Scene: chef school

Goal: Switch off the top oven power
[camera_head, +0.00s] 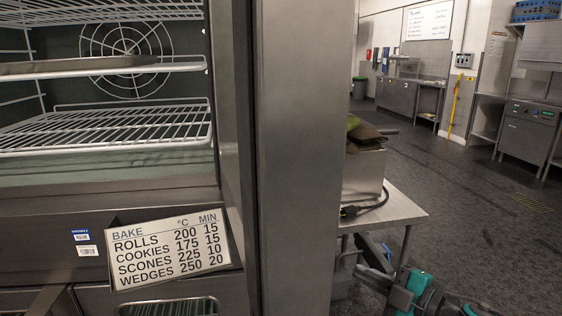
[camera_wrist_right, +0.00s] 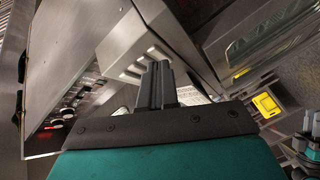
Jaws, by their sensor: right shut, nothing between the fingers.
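My right gripper (camera_head: 374,262) is at the lower right of the head view, right of a tall steel panel edge. In the right wrist view, its dark fingers (camera_wrist_right: 157,85) are together and empty, in front of a steel housing with slots (camera_wrist_right: 145,60). A control panel with knobs and red lights (camera_wrist_right: 62,112) shows at the left of the wrist view, apart from the fingers. I cannot tell which control is the top oven power.
An open-fronted steel cabinet with wire racks (camera_head: 110,125) and a bake-times sign (camera_head: 173,248) fills the left of the head view. A small steel table (camera_head: 405,208) stands beyond the steel panel (camera_head: 300,150). The dark floor (camera_head: 470,190) at right is largely clear.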

